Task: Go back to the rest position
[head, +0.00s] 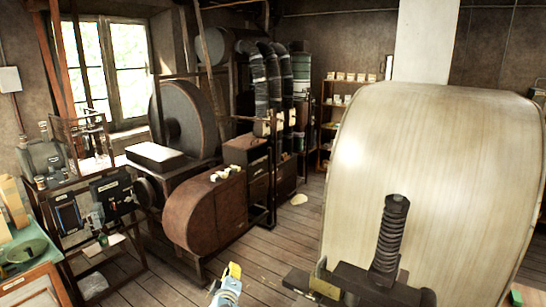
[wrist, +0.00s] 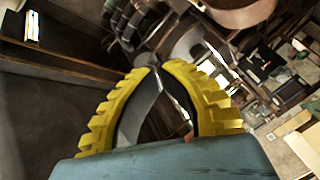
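My gripper (head: 228,278) shows small at the bottom middle of the head view, above the wooden floor, with a yellow end and a pale blue body. The wrist view shows its two yellow ridged fingers (wrist: 160,70) curving inward, their tips together or almost so. No object shows between them; only background is seen through the arch. The gripper is apart from the machines around it.
A large cream drum (head: 440,170) fills the right, with a dark coil spring (head: 391,235) at its front. A rusty rounded machine housing (head: 207,213) and a cluttered rack (head: 95,195) stand left. A green-topped bench (head: 22,250) is at far left. Bare wooden floor (head: 285,235) lies between.

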